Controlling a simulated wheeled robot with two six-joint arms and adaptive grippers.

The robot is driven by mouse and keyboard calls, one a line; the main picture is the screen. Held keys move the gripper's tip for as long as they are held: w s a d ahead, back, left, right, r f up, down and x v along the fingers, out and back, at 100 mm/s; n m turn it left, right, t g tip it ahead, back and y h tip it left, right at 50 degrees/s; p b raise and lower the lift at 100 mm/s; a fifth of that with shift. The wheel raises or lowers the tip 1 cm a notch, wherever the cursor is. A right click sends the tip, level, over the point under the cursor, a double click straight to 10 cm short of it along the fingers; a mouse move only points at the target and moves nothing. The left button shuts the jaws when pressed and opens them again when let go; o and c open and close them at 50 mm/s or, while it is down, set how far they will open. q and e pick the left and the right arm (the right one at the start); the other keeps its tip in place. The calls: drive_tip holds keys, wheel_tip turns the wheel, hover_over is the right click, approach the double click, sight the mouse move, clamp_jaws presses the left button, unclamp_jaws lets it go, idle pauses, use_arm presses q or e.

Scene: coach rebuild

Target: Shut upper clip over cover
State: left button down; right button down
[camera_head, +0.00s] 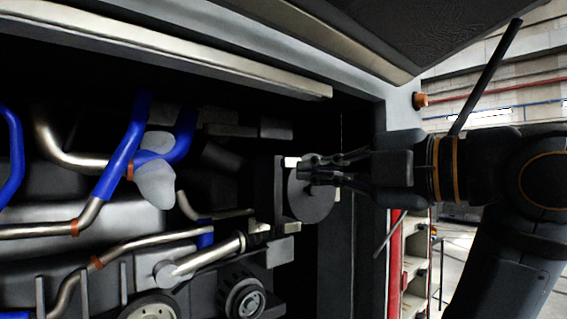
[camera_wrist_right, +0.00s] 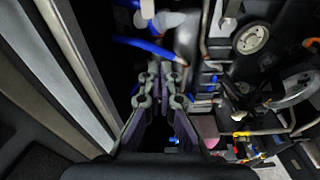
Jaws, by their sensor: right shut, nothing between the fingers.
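A round dark grey cover (camera_head: 312,204) stands on a dark housing at the right end of the engine bay. A small pale piece (camera_head: 291,161) at its upper left edge may be the upper clip; its exact position is hard to tell. My right gripper (camera_head: 304,169) reaches in from the right, in front of the cover's upper part, its fingertips close to the pale piece. Contact cannot be told. In the wrist view the right gripper's fingers (camera_wrist_right: 161,88) are close together with nothing held. My left gripper is not in view.
Blue hoses (camera_head: 122,160) and metal pipes (camera_head: 140,245) fill the bay on the left. Pulleys (camera_head: 245,298) sit below. A pale beam (camera_head: 200,50) runs above, and a raised dark panel (camera_head: 400,30) hangs over the upper right. The bay's right frame post (camera_head: 400,125) stands close to my right arm.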

sight(286, 162)
drive_tip(key=shift+s+r+n+y, duration=0.3)
drive_tip(key=shift+r+n, duration=0.2)
drive_tip(key=shift+r, duration=0.15)
drive_tip(key=shift+s+a, duration=0.1)
drive_tip(key=w+a+p, duration=0.1)
drive_tip(key=w, duration=0.2)
drive_tip(key=w+a+p, duration=0.1)
drive_tip(key=w+p, duration=0.1)
drive_tip(key=w, duration=0.1)
drive_tip(key=w+a+p, duration=0.1)
drive_tip(key=w+p, duration=0.1)
drive_tip(key=shift+w+a+r, duration=0.1)
drive_tip(key=shift+w+a, duration=0.2)
drive_tip(key=shift+w, duration=0.1)
drive_tip(key=shift+d, duration=0.3)
drive_tip(key=shift+a, duration=0.3)
